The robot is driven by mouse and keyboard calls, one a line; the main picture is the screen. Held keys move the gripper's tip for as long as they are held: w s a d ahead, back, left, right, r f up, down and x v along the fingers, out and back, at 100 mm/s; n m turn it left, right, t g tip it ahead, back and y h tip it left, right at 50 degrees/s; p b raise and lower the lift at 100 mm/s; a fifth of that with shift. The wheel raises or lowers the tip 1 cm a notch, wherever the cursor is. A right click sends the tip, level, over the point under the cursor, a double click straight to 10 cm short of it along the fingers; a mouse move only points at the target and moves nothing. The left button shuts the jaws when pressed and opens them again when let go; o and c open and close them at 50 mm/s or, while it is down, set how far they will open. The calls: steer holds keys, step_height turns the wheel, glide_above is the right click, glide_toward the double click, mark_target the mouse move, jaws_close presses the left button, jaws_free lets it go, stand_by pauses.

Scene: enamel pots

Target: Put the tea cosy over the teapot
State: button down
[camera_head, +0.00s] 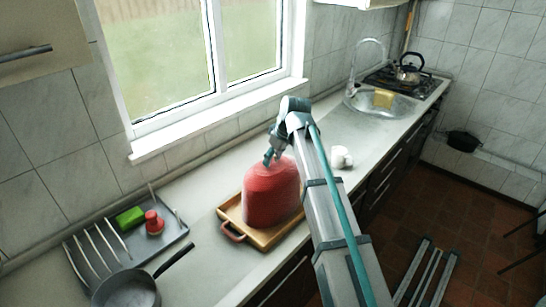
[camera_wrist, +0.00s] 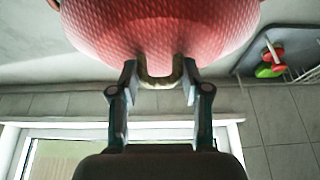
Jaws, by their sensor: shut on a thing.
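The red quilted tea cosy (camera_head: 271,197) is upright over the wooden tray (camera_head: 263,239) on the counter. My gripper (camera_head: 271,157) is above it, shut on the loop at its top. In the wrist view the cosy (camera_wrist: 160,30) fills the upper middle, and my gripper (camera_wrist: 160,75) has a finger on each side of the pale loop. No teapot shows; anything inside the cosy is hidden. I cannot tell whether the cosy's lower edge touches the tray.
Left of the tray are a dish rack (camera_head: 105,247) with a green sponge (camera_head: 130,217) and red item (camera_head: 154,222), and a frying pan (camera_head: 126,290). White items (camera_head: 341,157) stand to the right. A sink (camera_head: 385,104) and kettle (camera_head: 409,70) are farther back. The window (camera_head: 190,60) is behind.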

stand_by(0.3)
steer(key=shift+c, duration=2.3)
jaws_free()
steer(key=shift+o, duration=0.4)
steer(key=o, duration=0.4)
steer(key=shift+r+p, duration=2.1)
steer(key=shift+r, duration=1.4)
steer(key=shift+d+f, duration=0.1)
